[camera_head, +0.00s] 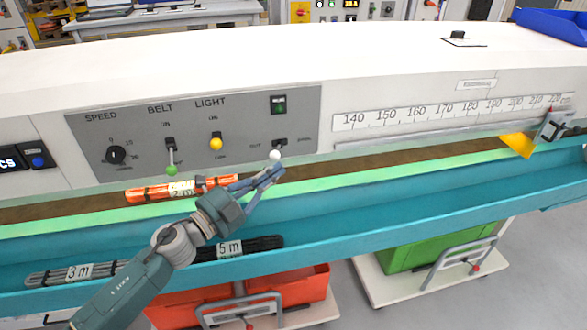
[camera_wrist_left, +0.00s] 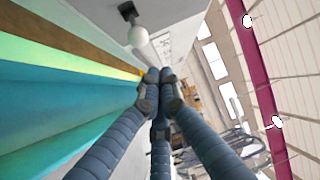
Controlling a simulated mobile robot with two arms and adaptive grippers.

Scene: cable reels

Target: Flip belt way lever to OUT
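The belt way lever (camera_head: 275,155) has a white ball knob and a dark base, between the OUT label on its left and another label, too small to read surely, on its right. Its knob hangs below the base; I cannot tell which side it is set to. It also shows in the left wrist view as a white ball (camera_wrist_left: 138,37) at top centre. My left gripper (camera_head: 273,171) is just below the knob, its fingertips (camera_wrist_left: 155,78) drawn together with nothing seen between them. Whether it touches the knob is unclear. My right gripper is not in view.
The grey panel (camera_head: 90,135) also carries a green-knobbed BELT lever (camera_head: 171,168), a yellow-knobbed LIGHT lever (camera_head: 216,144) and a SPEED dial (camera_head: 116,155). An orange cable bundle (camera_head: 150,193) lies below the panel. The teal trough (camera_head: 400,225) holds dark bundles (camera_head: 262,244).

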